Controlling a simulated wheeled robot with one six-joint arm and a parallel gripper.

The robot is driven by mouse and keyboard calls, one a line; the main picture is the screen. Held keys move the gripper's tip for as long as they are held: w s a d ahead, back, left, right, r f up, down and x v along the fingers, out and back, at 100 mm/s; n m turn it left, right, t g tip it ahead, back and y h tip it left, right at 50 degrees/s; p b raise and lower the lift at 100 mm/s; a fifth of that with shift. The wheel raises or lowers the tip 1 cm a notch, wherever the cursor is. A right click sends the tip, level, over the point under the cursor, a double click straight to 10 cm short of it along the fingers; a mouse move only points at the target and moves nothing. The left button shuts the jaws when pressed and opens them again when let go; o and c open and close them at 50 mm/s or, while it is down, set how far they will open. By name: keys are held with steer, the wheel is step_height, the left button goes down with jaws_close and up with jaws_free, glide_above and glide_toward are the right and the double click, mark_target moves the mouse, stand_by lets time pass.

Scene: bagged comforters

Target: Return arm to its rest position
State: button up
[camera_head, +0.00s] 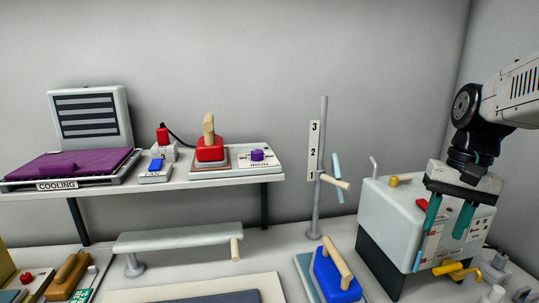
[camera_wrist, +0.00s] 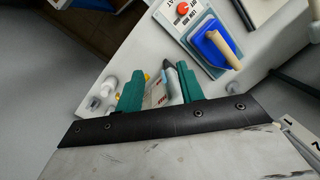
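My arm comes in from the upper right in the head view. My gripper (camera_head: 445,236) hangs with its teal fingers pointing down, in front of the white box-shaped machine (camera_head: 388,209) on the right. The fingers stand apart, and I see nothing held between them. In the wrist view my gripper (camera_wrist: 160,72) is also open, with part of the machine's labelled front visible in the gap. Whether the fingers touch the machine cannot be told.
A blue iron (camera_head: 335,275) stands left of the machine, near a grey post (camera_head: 321,150) with numbered marks. A padded board (camera_head: 180,236) is further left. A wall shelf (camera_head: 225,180) holds a red iron (camera_head: 209,150) and purple cloth (camera_head: 90,163).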

steer(key=s+a+f+n+t, duration=0.1)
steer(key=s+a+n, duration=0.1)
steer(key=s, duration=0.6)
steer(key=s+a+f+n+t+h, duration=0.1)
steer(key=s+a, duration=0.3)
steer(key=s, duration=0.4)
steer(key=shift+f+n, duration=0.35)
steer(key=shift+n, duration=0.45)
steer(key=shift+s, duration=0.1)
